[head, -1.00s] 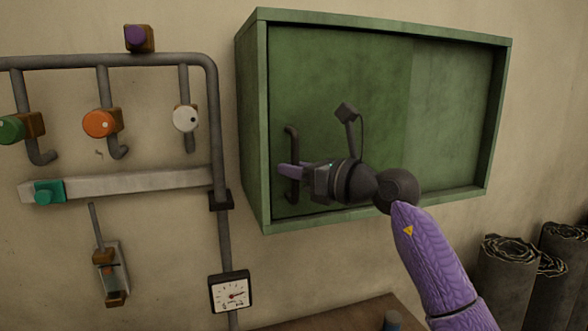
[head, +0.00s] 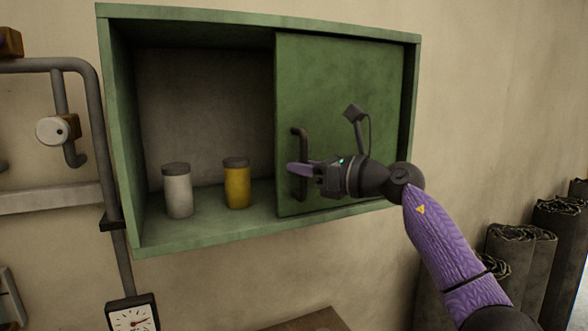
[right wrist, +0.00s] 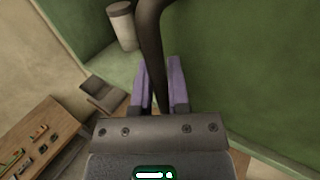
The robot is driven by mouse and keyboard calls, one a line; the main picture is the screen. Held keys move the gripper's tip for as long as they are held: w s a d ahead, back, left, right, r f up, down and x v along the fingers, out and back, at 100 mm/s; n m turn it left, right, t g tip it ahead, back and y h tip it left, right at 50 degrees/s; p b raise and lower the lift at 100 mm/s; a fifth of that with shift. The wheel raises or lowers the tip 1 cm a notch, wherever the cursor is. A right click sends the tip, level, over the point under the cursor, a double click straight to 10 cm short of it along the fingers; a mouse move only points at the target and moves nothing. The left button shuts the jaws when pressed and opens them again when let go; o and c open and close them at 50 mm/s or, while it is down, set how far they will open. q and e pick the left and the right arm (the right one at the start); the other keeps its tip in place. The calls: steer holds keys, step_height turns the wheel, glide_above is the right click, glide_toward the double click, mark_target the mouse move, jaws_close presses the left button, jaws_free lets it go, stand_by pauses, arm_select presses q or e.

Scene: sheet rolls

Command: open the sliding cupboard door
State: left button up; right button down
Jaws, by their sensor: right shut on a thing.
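The green wall cupboard (head: 122,140) has its sliding door (head: 345,100) on the right half, and the left half stands open. A dark bar handle (head: 296,133) is upright near the door's left edge. My right gripper (head: 300,170) is shut on the handle at its lower part. In the right wrist view the purple fingers (right wrist: 160,85) sit on both sides of the dark handle (right wrist: 151,45). A white jar (head: 177,193) and a yellow jar (head: 237,185) stand on the cupboard floor in the open half. My left gripper is not in view.
Pipes with a white knob (head: 53,130) and a gauge (head: 132,316) are on the wall at left. Dark sheet rolls (head: 515,262) stand at right. A wooden table (head: 310,322) lies below the cupboard.

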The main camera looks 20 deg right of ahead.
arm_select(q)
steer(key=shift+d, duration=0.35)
arm_select(e)
steer(key=shift+d, duration=0.95)
steer(key=c, duration=0.6)
jaws_free()
steer(key=shift+a, duration=0.1)
steer(key=shift+c, duration=0.2)
arm_select(q)
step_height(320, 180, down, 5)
steer(key=b, duration=0.5)
arm_select(e)
steer(key=v, duration=1)
